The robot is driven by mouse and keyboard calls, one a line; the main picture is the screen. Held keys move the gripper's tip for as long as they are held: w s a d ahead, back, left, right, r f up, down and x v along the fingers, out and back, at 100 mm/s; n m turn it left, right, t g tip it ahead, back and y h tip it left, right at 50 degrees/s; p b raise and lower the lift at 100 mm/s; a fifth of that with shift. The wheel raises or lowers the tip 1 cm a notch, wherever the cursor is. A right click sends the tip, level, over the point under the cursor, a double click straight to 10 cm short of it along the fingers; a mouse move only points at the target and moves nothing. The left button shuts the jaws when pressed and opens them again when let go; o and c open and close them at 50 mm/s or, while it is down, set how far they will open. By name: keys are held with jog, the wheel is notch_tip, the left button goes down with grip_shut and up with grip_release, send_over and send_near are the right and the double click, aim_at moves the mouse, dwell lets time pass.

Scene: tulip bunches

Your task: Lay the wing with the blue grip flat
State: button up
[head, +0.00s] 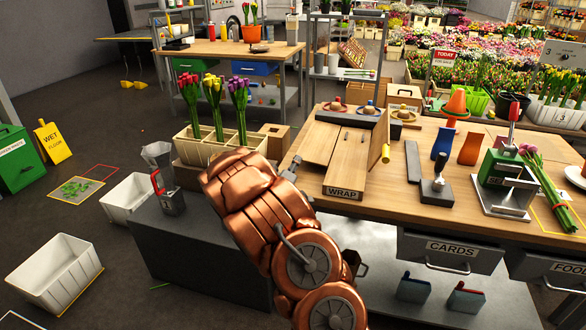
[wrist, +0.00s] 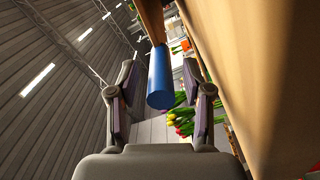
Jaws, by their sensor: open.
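The wooden wrapping stand (head: 343,191), labelled WRAP, stands on the workbench. Its left wing (head: 318,143) looks tilted; its exact angle is hard to tell. The right wing bears a yellow grip (head: 386,153). The blue grip (wrist: 160,78) is a cylinder seen in the wrist view, at the end of a wooden edge (wrist: 151,20). I cannot make it out in the head view. My gripper (wrist: 160,112) is open, with a finger on each side of the blue grip and gaps between. In the head view my gripper (head: 291,168) is by the stand's left side, partly hidden by my arm.
A wide wooden surface (wrist: 260,80) fills the right of the wrist view. A tulip crate (head: 247,143) stands left of my arm.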

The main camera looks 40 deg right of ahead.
jog(key=shift+a, duration=0.1)
jog(key=v, duration=1.2)
